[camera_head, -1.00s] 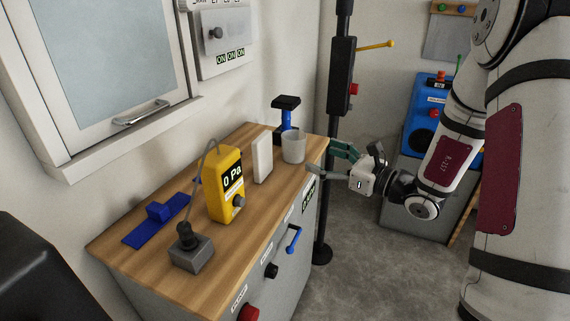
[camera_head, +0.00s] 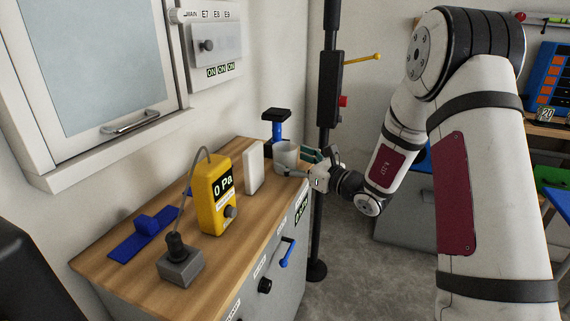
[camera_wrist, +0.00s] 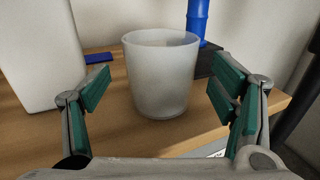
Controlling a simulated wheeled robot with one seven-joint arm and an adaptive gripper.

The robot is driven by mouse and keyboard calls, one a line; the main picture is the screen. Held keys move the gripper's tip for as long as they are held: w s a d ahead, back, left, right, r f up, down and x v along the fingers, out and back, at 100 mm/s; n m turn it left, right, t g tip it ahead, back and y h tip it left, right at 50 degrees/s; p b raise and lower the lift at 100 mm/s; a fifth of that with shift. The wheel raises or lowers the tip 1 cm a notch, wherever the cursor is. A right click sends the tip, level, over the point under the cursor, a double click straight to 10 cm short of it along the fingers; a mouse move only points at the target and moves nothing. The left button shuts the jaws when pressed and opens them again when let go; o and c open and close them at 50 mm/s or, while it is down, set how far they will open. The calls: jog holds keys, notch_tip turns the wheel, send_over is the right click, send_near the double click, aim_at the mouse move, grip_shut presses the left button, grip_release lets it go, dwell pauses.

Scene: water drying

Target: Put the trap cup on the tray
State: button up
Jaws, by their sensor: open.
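The trap cup, a whitish translucent cup (camera_head: 286,156), stands upright near the far right corner of the wooden counter top. In the wrist view the cup (camera_wrist: 161,75) is between my gripper's two green-padded fingers and slightly ahead of them, with a gap on each side. My gripper (camera_head: 307,165) is open and empty at the counter's right edge; in the head view it partly overlaps the cup. The wrist view shows both fingers spread (camera_wrist: 165,98). I cannot make out a tray in these frames.
A white upright block (camera_head: 253,167) stands left of the cup, and a blue stand with a black base (camera_head: 278,128) stands behind it. A yellow gauge (camera_head: 216,196) and grey box (camera_head: 180,268) are nearer. A black pole (camera_head: 324,120) rises beyond the counter's right edge.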

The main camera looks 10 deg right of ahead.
aim_at(293, 159)
jog(key=x, duration=0.3)
jog(key=shift+w+a+b, duration=0.1)
jog(key=shift+w+b, duration=0.1)
jog(key=shift+b, duration=0.15)
jog(key=c, duration=1.3)
jog(key=shift+o, duration=0.2)
jog(key=shift+r, duration=0.15)
